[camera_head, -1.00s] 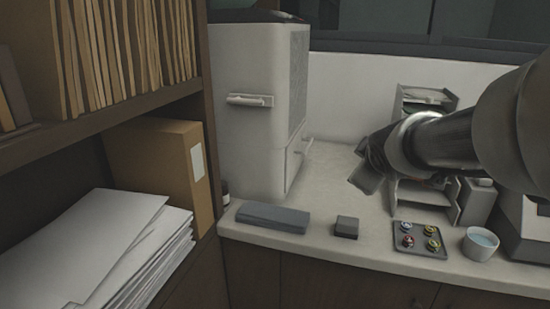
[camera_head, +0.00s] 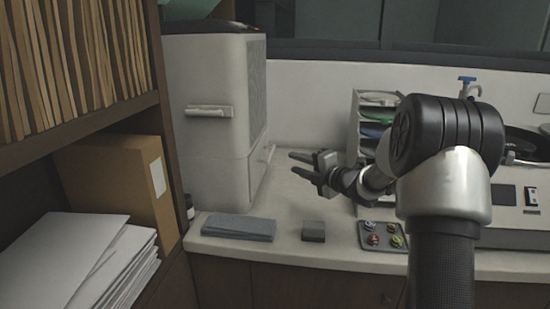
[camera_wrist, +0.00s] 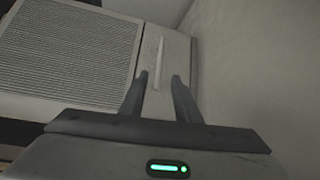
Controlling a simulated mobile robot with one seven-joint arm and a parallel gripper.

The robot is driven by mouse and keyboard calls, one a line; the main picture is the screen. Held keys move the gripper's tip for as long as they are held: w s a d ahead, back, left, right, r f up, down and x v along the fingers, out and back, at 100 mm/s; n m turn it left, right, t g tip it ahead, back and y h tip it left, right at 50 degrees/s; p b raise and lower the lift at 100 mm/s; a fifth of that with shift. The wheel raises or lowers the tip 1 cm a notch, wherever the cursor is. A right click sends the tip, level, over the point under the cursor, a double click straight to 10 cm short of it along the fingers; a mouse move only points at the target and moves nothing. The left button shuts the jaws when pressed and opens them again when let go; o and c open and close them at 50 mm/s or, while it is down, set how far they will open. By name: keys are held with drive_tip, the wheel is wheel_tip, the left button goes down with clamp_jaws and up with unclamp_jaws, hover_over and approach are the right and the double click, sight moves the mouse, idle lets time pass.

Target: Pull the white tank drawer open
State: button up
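The white tank drawer (camera_head: 258,168) is the lower part of a tall white machine on the counter, and its front looks flush with the machine. Its thin handle (camera_head: 270,153) stands out from the side facing right. In the wrist view the drawer front (camera_wrist: 178,52) carries the pale handle bar (camera_wrist: 160,63), which lines up with the gap between my fingers. My gripper (camera_head: 294,164) is open and empty, to the right of the handle and pointing at it. Both fingers also show in the wrist view (camera_wrist: 157,82); I cannot tell the exact distance to the handle.
The machine body (camera_head: 208,75) has a ribbed side panel. A grey flat case (camera_head: 238,227), a small dark block (camera_head: 313,231) and a tray (camera_head: 368,246) of small round pieces lie along the counter front. A shelf rack (camera_head: 354,125) stands behind my wrist. Bare counter lies around the gripper.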

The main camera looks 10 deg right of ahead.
drive_tip(key=x, duration=1.2)
drive_tip(key=shift+b, duration=0.35)
drive_tip(key=shift+w, duration=0.1)
clamp_jaws()
drive_tip(key=shift+d, duration=0.1)
